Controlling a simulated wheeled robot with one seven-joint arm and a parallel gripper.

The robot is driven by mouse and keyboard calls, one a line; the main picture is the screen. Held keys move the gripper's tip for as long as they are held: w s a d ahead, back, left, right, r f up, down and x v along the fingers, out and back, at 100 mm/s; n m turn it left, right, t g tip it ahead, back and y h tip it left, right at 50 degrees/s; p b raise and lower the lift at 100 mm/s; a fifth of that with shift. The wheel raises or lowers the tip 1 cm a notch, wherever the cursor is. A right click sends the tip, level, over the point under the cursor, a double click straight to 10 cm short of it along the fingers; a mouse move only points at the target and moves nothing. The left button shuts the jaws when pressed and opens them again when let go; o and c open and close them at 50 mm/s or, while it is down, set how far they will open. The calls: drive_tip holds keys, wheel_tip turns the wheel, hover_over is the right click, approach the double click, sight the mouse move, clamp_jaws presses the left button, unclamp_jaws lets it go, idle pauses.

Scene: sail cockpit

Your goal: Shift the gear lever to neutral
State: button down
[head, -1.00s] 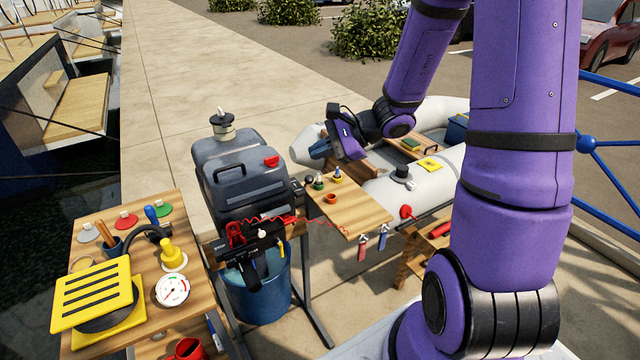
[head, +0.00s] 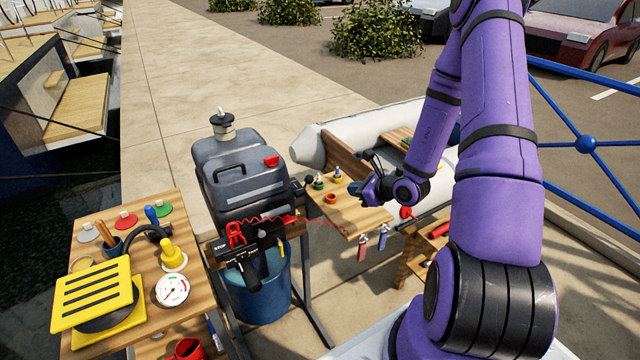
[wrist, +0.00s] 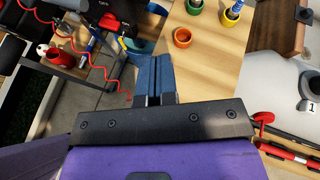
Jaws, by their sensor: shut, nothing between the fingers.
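My gripper (head: 352,188) is shut and empty, above the small wooden board beside the motor. In the wrist view its blue fingers (wrist: 153,68) lie together over the board's edge. A black ball knob (head: 309,181) sticks out on the right side of the dark grey motor unit (head: 243,180), left of my gripper and apart from it. It may be the gear lever, but I cannot tell its setting. A black panel marked STOP (head: 230,250) with a red clip (head: 235,233) is at the motor's front; part of it shows in the wrist view (wrist: 128,12).
The small board (head: 350,215) carries several coloured cups, including an orange one (wrist: 182,37). A red coiled cord (head: 310,222) runs between panel and board. A blue bucket (head: 262,290) stands below. A grey dinghy (head: 375,125) lies behind; a cluttered table (head: 130,330) is at left.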

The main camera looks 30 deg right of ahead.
idle(0.3)
drive_tip(key=x, duration=1)
drive_tip(key=shift+w+a+r, duration=0.2)
drive_tip(key=shift+w+a, duration=0.1)
drive_tip(key=shift+w, duration=0.25)
drive_tip(key=shift+w+a+r, duration=0.15)
drive_tip(key=shift+w+a, duration=0.1)
drive_tip(key=shift+w, duration=0.3)
drive_tip(key=shift+w+a+r, duration=0.2)
drive_tip(key=shift+w+a, duration=0.1)
drive_tip(key=shift+w, duration=0.3)
drive_tip(key=shift+w+r, duration=0.1)
drive_tip(key=shift+w+r+g, duration=0.2)
drive_tip(key=shift+w+g, duration=0.05)
drive_tip(key=shift+g, duration=0.15)
